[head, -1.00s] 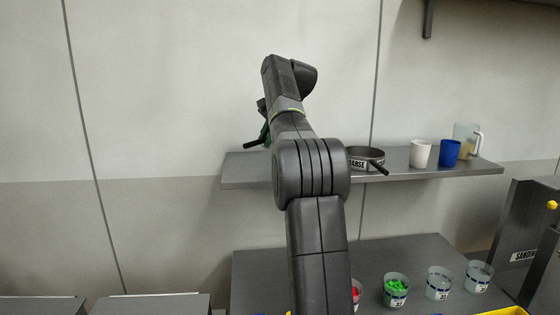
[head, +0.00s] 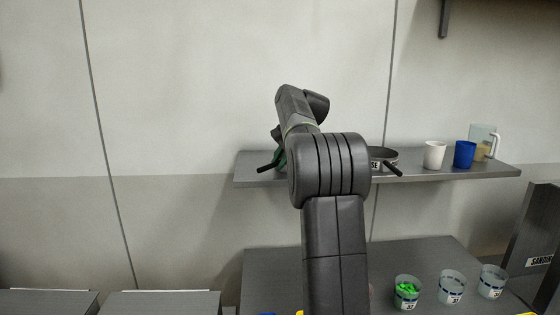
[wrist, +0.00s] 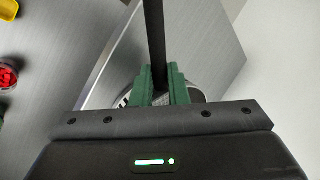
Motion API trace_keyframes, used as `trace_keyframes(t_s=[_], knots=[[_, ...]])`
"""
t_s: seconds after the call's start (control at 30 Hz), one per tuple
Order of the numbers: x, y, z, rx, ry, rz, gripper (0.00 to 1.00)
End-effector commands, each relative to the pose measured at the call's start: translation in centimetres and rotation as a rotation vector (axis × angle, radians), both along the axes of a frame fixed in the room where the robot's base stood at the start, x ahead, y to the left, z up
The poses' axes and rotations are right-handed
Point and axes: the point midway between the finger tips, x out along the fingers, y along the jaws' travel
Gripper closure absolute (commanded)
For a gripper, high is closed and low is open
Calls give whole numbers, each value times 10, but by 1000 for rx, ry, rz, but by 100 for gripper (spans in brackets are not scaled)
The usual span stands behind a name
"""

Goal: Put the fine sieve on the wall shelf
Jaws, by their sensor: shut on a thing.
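My gripper (wrist: 160,82) has its green fingers shut on the dark handle of a sieve (wrist: 154,40). In the wrist view the handle runs up past the fingers, and a pale rim with part of a label shows behind them; the label cannot be read. In the head view my gripper (head: 281,157) is at the left part of the grey wall shelf (head: 440,175), with the handle end (head: 265,168) sticking out to the left. My arm hides the bowl of the held sieve there. I cannot tell whether it touches the shelf.
Another sieve (head: 384,155), its label partly hidden, stands on the shelf right of my arm. Further right are a white cup (head: 434,155), a blue cup (head: 464,155) and a clear jug (head: 484,142). Several labelled cups, one with green pieces (head: 407,291), stand on the counter below.

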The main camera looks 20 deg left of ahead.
Motion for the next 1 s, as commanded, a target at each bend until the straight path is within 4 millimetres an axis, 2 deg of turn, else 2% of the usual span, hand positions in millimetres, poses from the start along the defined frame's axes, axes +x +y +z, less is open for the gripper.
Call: trace_keyframes(t_s=[0.07,0.1,0.2,0.57,0.67,1.0], knots=[[0,0,0,0,-2,0,100],[0,0,-1,0,0,0,82],[0,0,-1,0,0,0,64],[0,-2,3,1,-1,-1,64],[-2,-9,13,1,-3,-2,64],[-17,-46,73,1,-3,-2,64]])
